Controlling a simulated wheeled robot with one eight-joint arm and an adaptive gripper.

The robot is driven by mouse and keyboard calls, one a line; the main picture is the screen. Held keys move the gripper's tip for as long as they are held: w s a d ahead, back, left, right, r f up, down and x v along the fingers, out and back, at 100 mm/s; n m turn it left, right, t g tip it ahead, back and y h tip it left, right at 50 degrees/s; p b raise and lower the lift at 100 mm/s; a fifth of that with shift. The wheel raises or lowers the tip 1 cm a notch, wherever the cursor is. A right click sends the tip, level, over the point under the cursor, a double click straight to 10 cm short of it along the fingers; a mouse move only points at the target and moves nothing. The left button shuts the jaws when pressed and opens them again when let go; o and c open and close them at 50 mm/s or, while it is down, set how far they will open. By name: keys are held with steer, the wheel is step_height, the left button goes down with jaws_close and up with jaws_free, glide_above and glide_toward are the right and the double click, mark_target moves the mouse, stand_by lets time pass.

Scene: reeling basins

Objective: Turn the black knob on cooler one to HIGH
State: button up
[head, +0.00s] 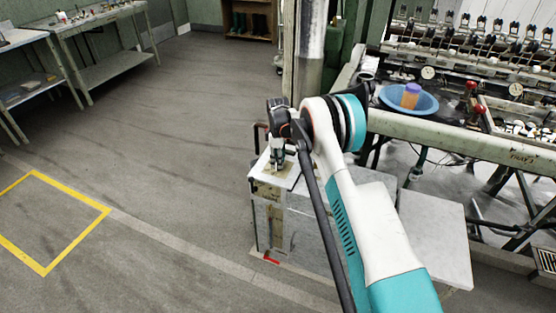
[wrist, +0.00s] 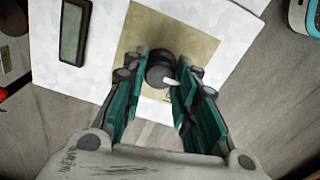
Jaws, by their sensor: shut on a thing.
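The black knob (wrist: 160,72) has a white pointer mark and sits on a tan plate (wrist: 198,42) on the cooler's white top. My gripper (wrist: 163,74) is shut on the knob, with one teal finger on each side of it. The pointer shows between the fingers, toward the lower right. No HIGH lettering can be read. In the head view, my gripper (head: 277,160) points down onto the top of the cooler (head: 262,188). The knob is hidden there by my gripper. I cannot read a number on the cooler.
A dark display (wrist: 74,30) lies left of the knob. In the head view, a blue basin (head: 424,104) with an orange and purple object stands on the reeling bench (head: 460,143) at right. Open floor (head: 190,130) lies to the left.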

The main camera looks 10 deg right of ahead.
steer(key=shift+m, duration=0.4)
steer(key=m, duration=0.3)
steer(key=shift+m+p, duration=0.35)
steer(key=shift+m, duration=0.05)
steer(key=m, duration=0.9)
steer(key=shift+p, duration=0.35)
steer(key=m, duration=0.4)
steer(key=shift+m, duration=0.3)
steer(key=o, duration=1.1)
